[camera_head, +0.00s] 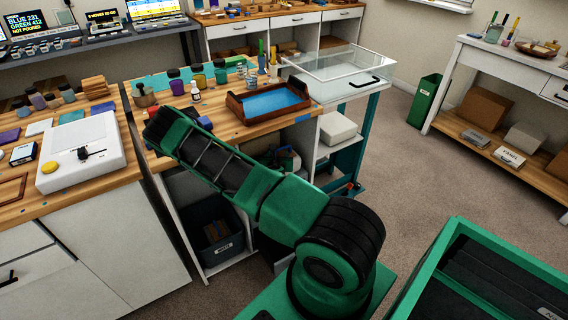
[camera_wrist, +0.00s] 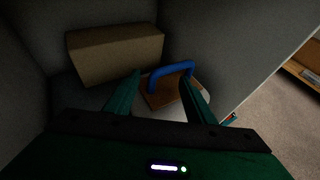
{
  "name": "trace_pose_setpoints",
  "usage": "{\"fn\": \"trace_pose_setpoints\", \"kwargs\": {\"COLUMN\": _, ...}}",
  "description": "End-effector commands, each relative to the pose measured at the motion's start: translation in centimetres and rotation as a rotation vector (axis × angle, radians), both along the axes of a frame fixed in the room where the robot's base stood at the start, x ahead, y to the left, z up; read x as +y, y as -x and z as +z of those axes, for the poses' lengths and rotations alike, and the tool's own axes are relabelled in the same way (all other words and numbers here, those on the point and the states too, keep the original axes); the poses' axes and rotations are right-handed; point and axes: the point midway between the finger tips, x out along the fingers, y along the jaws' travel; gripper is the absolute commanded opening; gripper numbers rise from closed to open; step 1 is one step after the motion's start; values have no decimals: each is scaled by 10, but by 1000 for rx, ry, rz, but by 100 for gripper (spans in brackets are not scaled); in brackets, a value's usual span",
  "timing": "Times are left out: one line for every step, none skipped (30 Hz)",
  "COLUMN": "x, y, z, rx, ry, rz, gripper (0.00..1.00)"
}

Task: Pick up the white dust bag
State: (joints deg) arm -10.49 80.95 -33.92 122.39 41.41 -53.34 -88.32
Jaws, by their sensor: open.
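My gripper (camera_wrist: 160,80) is open in the wrist view, its two green fingers spread and pointing into a dim, grey-walled space. A blue handle (camera_wrist: 172,68) stands beyond and between the fingertips, over a flat brown piece (camera_wrist: 162,96). A pale, rounded thing (camera_wrist: 204,101) shows partly behind the right finger; I cannot tell whether it is the white dust bag. Nothing is clearly held. In the head view my gripper is hidden beyond my arm, and no thing there is clearly the dust bag.
A cardboard box (camera_wrist: 115,53) lies at the left of the dim space, with grey walls close on both sides. In the head view, a workbench with a brown tray (camera_head: 238,107) stands behind my arm, and a dark bin (camera_head: 215,238) sits beneath it. Carpet is clear to the right.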

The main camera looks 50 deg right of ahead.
Motion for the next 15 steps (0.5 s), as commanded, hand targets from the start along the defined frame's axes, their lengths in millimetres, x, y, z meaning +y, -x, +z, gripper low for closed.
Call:
{"fn": "trace_pose_setpoints", "kwargs": {"x": 0, "y": 0, "z": 0, "rx": 0, "ry": 0, "rz": 0, "gripper": 50}}
{"fn": "trace_pose_setpoints", "kwargs": {"x": 0, "y": 0, "z": 0, "rx": 0, "ry": 0, "rz": 0, "gripper": 50}}
{"fn": "trace_pose_setpoints", "kwargs": {"x": 0, "y": 0, "z": 0, "rx": 0, "ry": 0, "rz": 0, "gripper": 50}}
{"fn": "trace_pose_setpoints", "kwargs": {"x": 0, "y": 0, "z": 0, "rx": 0, "ry": 0, "rz": 0, "gripper": 50}}
{"fn": "trace_pose_setpoints", "kwargs": {"x": 0, "y": 0, "z": 0, "rx": 0, "ry": 0, "rz": 0, "gripper": 47}}
{"fn": "trace_pose_setpoints", "kwargs": {"x": 0, "y": 0, "z": 0, "rx": 0, "ry": 0, "rz": 0, "gripper": 38}}
{"fn": "trace_pose_setpoints", "kwargs": {"x": 0, "y": 0, "z": 0, "rx": 0, "ry": 0, "rz": 0, "gripper": 31}}
{"fn": "trace_pose_setpoints", "kwargs": {"x": 0, "y": 0, "z": 0, "rx": 0, "ry": 0, "rz": 0, "gripper": 23}}
{"fn": "trace_pose_setpoints", "kwargs": {"x": 0, "y": 0, "z": 0, "rx": 0, "ry": 0, "rz": 0, "gripper": 14}}
{"fn": "trace_pose_setpoints", "kwargs": {"x": 0, "y": 0, "z": 0, "rx": 0, "ry": 0, "rz": 0, "gripper": 7}}
{"fn": "trace_pose_setpoints", "kwargs": {"x": 0, "y": 0, "z": 0, "rx": 0, "ry": 0, "rz": 0, "gripper": 0}}
{"fn": "trace_pose_setpoints", "kwargs": {"x": 0, "y": 0, "z": 0, "rx": 0, "ry": 0, "rz": 0, "gripper": 0}}
{"fn": "trace_pose_setpoints", "kwargs": {"x": 0, "y": 0, "z": 0, "rx": 0, "ry": 0, "rz": -1, "gripper": 0}}
{"fn": "trace_pose_setpoints", "kwargs": {"x": 0, "y": 0, "z": 0, "rx": 0, "ry": 0, "rz": -1, "gripper": 0}}
{"fn": "trace_pose_setpoints", "kwargs": {"x": 0, "y": 0, "z": 0, "rx": 0, "ry": 0, "rz": -1, "gripper": 0}}
